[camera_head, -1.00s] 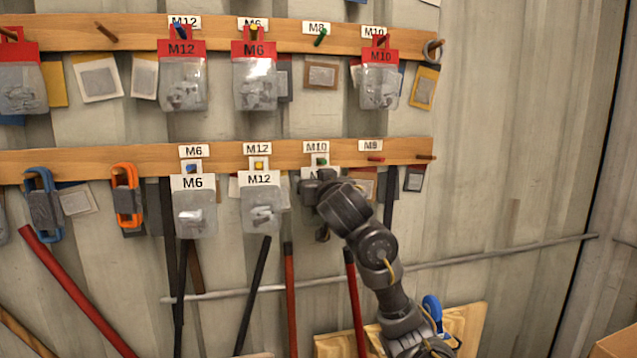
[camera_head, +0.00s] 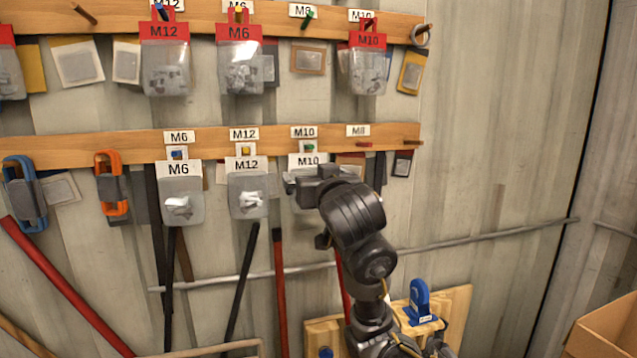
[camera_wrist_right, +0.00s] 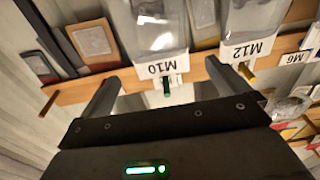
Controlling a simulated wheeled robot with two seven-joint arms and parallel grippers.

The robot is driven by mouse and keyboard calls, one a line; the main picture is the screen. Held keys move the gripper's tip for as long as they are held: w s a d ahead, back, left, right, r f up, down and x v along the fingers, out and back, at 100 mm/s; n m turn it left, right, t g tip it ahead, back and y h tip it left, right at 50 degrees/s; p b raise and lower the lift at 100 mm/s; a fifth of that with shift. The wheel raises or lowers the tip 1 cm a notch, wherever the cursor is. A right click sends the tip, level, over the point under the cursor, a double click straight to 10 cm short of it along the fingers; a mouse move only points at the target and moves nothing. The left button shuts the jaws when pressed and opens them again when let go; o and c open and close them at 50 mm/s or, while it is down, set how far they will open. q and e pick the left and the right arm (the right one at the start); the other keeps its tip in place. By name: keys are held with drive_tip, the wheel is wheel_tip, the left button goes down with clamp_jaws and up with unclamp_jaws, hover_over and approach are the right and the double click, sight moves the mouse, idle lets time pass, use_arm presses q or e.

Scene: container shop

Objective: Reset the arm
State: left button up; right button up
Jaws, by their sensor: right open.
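My right arm (camera_head: 355,225) reaches up from the lower right in the head view. Its gripper (camera_head: 303,180) is in front of the lower rail, just below the white M10 bag header. In the right wrist view the gripper (camera_wrist_right: 160,88) shows two fingers spread apart with nothing gripped. The clear M10 bag (camera_wrist_right: 158,25) hangs on a green-tipped peg (camera_wrist_right: 167,88) beyond the fingers, in line with the gap. In the head view the gripper partly covers this bag. My left gripper is not in view.
M6 (camera_head: 180,195) and M12 (camera_head: 248,192) bags hang left of the gripper on the lower wooden rail (camera_head: 75,150). Red-topped bags hang on the upper rail (camera_head: 120,18). A cardboard box (camera_head: 605,335) is at lower right. The wall at right is mostly clear.

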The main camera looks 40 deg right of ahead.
drive_tip(key=shift+v, duration=0.95)
